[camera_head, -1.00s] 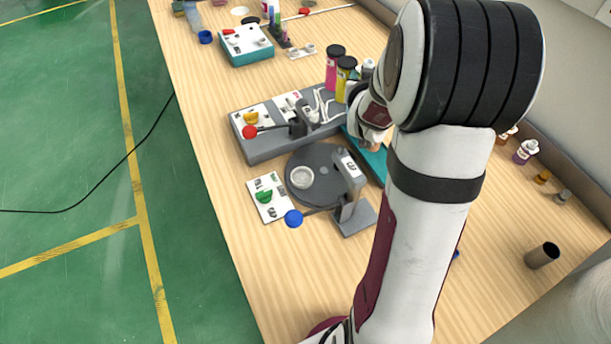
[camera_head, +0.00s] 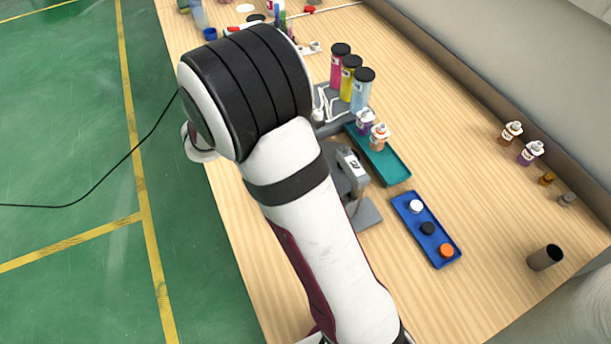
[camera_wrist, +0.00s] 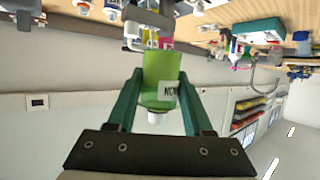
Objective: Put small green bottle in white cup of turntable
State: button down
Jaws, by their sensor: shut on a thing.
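The small green bottle (camera_wrist: 160,80) is between the teal fingers of my gripper (camera_wrist: 158,100) in the wrist view, with a pale label and a white cap. That view is upside down, and the bottle's cap end points down in the picture. My gripper is shut on it. In the head view my arm hides the gripper, the bottle, the turntable disc and its white cup. The grey stand (camera_head: 350,165) beside the turntable shows just right of my arm.
A teal tray (camera_head: 385,160) holds small white-capped bottles; three tall coloured bottles (camera_head: 350,82) stand behind it. A blue tray (camera_head: 432,245) holds three caps. Small bottles line the back edge. Bare tabletop lies around the blue tray.

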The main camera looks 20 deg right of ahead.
jog(key=s+f, duration=0.2)
jog(key=f, duration=0.3)
jog(key=s+d+f+m+g+h, duration=0.1)
jog(key=s+f, duration=0.1)
jog(key=f, duration=0.4)
jog(key=s+d+f+m+g, duration=0.1)
jog(key=s+f, duration=0.1)
jog(key=f, duration=0.4)
jog(key=shift+s, duration=0.25)
jog(key=shift+f, duration=0.1)
jog(key=shift+c, duration=1.5)
grip_release()
